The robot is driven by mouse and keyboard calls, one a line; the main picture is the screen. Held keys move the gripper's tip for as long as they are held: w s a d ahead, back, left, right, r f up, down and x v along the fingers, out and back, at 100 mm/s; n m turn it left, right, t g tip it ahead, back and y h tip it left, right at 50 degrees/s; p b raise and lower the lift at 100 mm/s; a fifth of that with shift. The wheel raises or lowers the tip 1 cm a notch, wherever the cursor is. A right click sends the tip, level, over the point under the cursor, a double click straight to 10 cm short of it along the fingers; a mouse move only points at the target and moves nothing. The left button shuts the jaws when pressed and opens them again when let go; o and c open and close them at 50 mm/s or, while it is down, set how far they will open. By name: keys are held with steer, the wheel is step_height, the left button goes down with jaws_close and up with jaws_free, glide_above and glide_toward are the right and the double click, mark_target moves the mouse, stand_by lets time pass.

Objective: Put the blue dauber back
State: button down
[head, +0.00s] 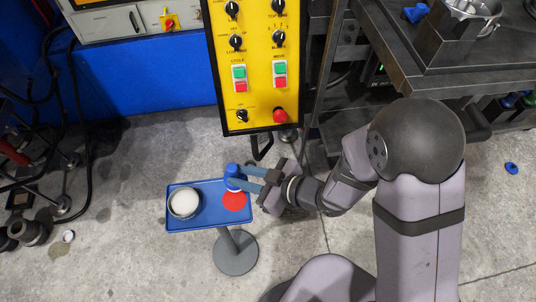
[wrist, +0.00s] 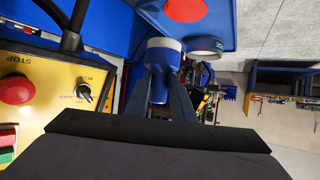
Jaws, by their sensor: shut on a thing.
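The blue dauber (head: 233,172) is a short blue cylinder with a pale band near its lower end. My gripper (head: 236,181) is shut on it from the right, its blue fingers on either side. The dauber appears at the far edge of the red disc (head: 234,202), which lies on the right half of the blue tray (head: 210,221). I cannot tell whether it touches the tray. In the wrist view the dauber (wrist: 164,44) sits between the fingers, and the red disc (wrist: 185,8) shows on the tray beyond it.
A round tin with a white top (head: 185,203) stands on the tray's left half. The tray rests on a grey pedestal (head: 235,252). A yellow control panel (head: 258,60) stands just behind. A dark metal table (head: 400,55) is at the upper right. Cables hang at left.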

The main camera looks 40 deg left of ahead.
steer(key=s, duration=0.1)
steer(key=s+n+g, duration=0.1)
steer(key=s, duration=0.1)
steer(key=shift+f, duration=0.4)
steer(key=shift+f+b, duration=0.1)
steer(key=shift+b, duration=0.2)
steer(key=shift+f+b, duration=1.9)
steer(key=shift+f, duration=0.1)
steer(key=shift+f+b, duration=0.35)
steer(key=shift+f, duration=0.1)
steer(key=c, duration=1.4)
jaws_free()
steer(key=shift+c, duration=0.2)
steer(key=shift+d, duration=0.1)
steer(key=shift+w, duration=0.1)
